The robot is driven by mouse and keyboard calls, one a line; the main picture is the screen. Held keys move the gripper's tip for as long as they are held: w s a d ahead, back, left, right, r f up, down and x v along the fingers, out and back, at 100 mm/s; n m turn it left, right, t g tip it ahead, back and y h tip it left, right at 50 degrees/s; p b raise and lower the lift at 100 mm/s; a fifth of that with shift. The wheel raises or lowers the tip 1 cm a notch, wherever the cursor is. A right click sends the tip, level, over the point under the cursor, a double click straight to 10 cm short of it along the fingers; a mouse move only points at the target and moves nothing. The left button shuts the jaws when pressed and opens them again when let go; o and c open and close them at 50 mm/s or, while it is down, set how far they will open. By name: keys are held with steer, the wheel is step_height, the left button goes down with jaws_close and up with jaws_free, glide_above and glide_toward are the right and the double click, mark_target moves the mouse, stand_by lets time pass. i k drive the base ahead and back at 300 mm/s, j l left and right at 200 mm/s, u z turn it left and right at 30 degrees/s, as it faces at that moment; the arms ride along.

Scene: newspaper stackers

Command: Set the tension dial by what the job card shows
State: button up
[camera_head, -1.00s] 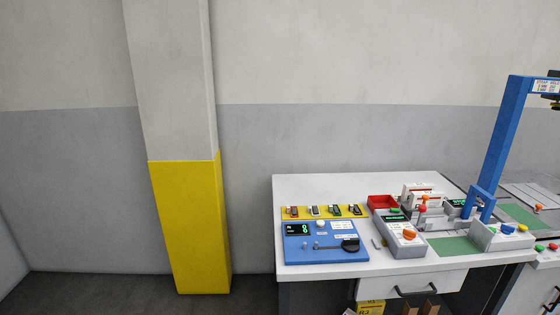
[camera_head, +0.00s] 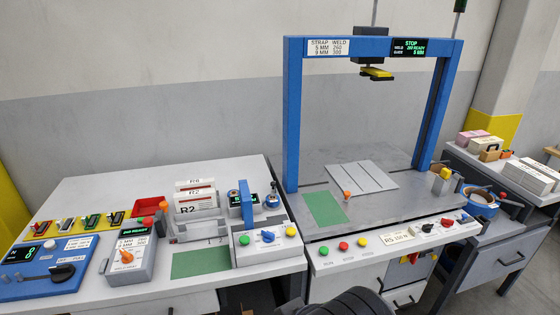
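No dial carries a readable tension label. A white card (camera_head: 398,238), seeming to read "R5 350 N", is on the strapping machine's front panel; a dark knob (camera_head: 428,227) sits right of it. A grey box (camera_head: 130,252) at left has an orange knob (camera_head: 126,256), a green display and a small "MM" label. A grey control box (camera_head: 265,245) has a blue knob (camera_head: 267,236). A blue panel (camera_head: 35,277) has a display and a black knob (camera_head: 62,273). My gripper is not in view; a dark ribbed part, probably of my arm, shows at the bottom edge.
The blue arch (camera_head: 292,120) stands over the machine, with a "STRAP WELD" sign (camera_head: 328,47) and a green-lettered display (camera_head: 424,48). White "R2" stacks (camera_head: 195,200) stand on the left table. Bundles (camera_head: 527,176) lie at right. Green mats (camera_head: 326,209) are bare.

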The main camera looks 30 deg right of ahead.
mark_target(426, 229)
steer(key=k+l, duration=0.1)
steer(key=l, duration=0.75)
steer(key=k+l, duration=0.1)
steer(key=l, duration=1.55)
steer(key=k+l, duration=0.15)
steer(key=l, duration=0.7)
steer(key=k+l, duration=0.6)
steer(key=k, duration=1.05)
